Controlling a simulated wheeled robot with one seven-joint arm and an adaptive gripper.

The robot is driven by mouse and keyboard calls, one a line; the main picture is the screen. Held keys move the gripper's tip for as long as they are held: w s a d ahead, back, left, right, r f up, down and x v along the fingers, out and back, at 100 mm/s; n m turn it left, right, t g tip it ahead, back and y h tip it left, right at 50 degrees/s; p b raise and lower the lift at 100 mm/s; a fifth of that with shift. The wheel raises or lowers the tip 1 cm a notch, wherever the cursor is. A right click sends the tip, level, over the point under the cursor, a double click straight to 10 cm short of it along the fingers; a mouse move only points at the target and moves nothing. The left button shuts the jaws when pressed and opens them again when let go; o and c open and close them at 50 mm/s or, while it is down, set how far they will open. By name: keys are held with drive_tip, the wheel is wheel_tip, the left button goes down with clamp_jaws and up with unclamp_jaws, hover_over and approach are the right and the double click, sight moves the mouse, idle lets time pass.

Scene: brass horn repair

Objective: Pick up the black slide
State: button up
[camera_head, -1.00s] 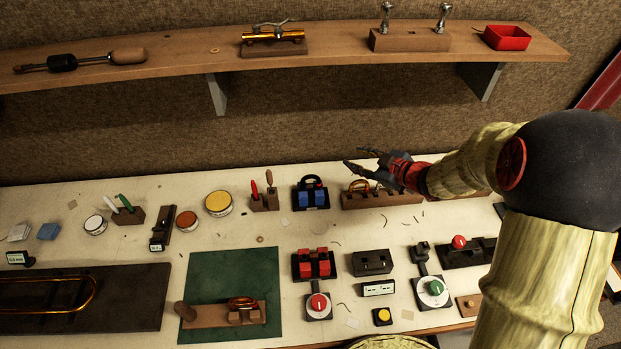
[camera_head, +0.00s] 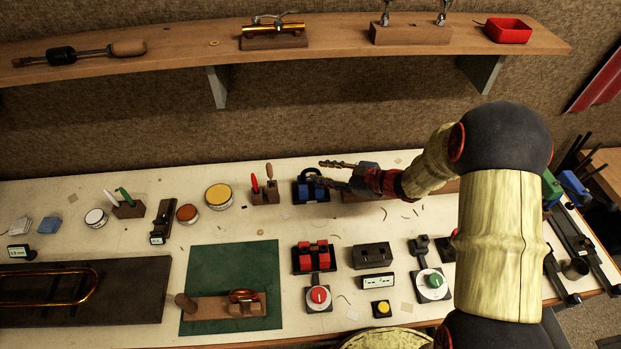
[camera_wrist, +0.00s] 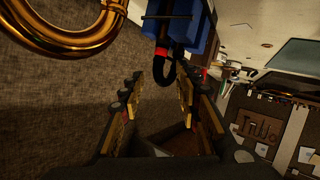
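The black slide (camera_head: 304,175) is a dark U-shaped loop standing in a blue block holder (camera_head: 312,194) near the back of the bench. My gripper (camera_head: 320,172) is open and empty, its fingers pointing left and reaching to the slide's right side. In the wrist view, the black slide (camera_wrist: 165,74) curves out of the blue holder (camera_wrist: 181,33), just beyond and between the spread fingertips of my gripper (camera_wrist: 160,82). I cannot tell whether the fingers touch it.
A brass tube (camera_wrist: 70,45) is close at the left in the wrist view. A wooden holder with red and wood-handled tools (camera_head: 264,197) stands just left of the blue holder. Red blocks (camera_head: 316,262) sit in front. The shelf (camera_head: 350,47) overhangs behind.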

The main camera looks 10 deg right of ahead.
drive_tip(key=shift+w+a+f, duration=0.15)
drive_tip(key=shift+w+a, duration=0.05)
drive_tip(key=shift+a, duration=0.1)
drive_tip(key=shift+c, duration=0.7)
clamp_jaws()
